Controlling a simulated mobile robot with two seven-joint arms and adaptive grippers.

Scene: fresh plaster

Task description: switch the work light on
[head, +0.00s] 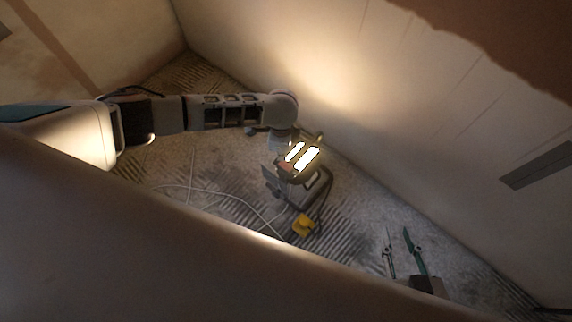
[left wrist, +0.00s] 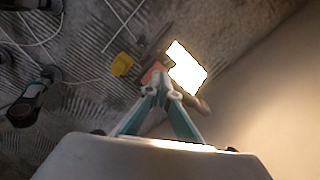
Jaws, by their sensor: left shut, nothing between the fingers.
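The work light (head: 308,158) stands on the floor near the wall, and its two panels glow bright. In the left wrist view its lit face (left wrist: 187,68) is washed out white. A small red part (left wrist: 152,74) sits beside the lit face, at the fingertips of my left gripper (left wrist: 160,84). The fingers are shut with nothing between them; I cannot tell whether they touch the red part. In the head view my left wrist is at the light and mostly hides the fingers. My right gripper (head: 399,242) is low at the right, fingers apart and empty, away from the light.
A yellow object (head: 303,225) lies on the floor just in front of the light; it also shows in the left wrist view (left wrist: 122,64). A pale cable (head: 228,194) loops over the ridged floor. A plastered wall (head: 400,130), brightly lit, rises close behind the light.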

